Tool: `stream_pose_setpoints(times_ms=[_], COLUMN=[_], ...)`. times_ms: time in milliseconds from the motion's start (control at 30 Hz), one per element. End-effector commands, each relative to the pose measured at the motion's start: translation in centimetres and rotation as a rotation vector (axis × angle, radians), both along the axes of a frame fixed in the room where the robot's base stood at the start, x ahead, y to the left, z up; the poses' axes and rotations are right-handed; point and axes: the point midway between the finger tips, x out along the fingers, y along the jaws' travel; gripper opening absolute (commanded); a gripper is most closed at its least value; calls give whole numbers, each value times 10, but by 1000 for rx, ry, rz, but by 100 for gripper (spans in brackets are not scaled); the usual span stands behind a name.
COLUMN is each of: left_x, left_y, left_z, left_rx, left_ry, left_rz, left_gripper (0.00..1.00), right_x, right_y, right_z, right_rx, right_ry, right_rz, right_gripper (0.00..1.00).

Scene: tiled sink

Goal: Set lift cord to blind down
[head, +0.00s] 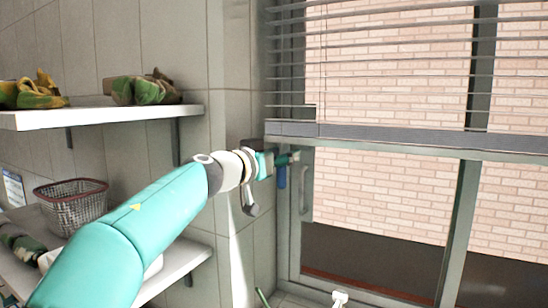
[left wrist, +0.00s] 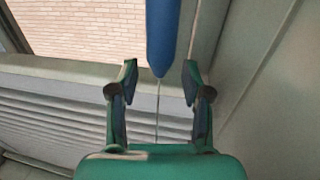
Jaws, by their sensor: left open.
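The lift cord's blue handle (head: 282,178) hangs by the left side of the window, just below the blind's bottom rail. In the left wrist view the blue handle (left wrist: 162,38) shows at the top, and its thin cord (left wrist: 157,110) runs down between my fingers. My left gripper (head: 288,158) is at the handle's upper end. In the left wrist view its fingers (left wrist: 160,76) are open, one on each side of the handle's tip, with gaps to both. The grey slatted blind (head: 400,138) covers only the upper window. My right gripper is not in view.
Two white wall shelves stand at left, the upper one (head: 100,116) holding green and yellow items. A wire basket (head: 72,206) sits on the lower one. A small white object (head: 340,298) shows at the bottom.

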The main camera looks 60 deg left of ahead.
Motion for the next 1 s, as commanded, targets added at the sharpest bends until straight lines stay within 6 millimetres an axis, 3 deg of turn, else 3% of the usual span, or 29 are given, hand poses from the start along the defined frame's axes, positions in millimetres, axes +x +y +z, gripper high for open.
stream_pose_setpoints(times_ms=[233,600,1000], left_x=[-24,-92,-113], left_y=[-9,-36,-46], left_z=[1,0,0], left_rx=[2,3,1], left_ry=[0,-1,-3], left_rz=[4,10,3], left_gripper=[49,49,49], right_x=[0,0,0], right_y=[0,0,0], right_z=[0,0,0], right_rx=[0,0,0], right_ry=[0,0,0], right_rz=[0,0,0], right_gripper=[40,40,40])
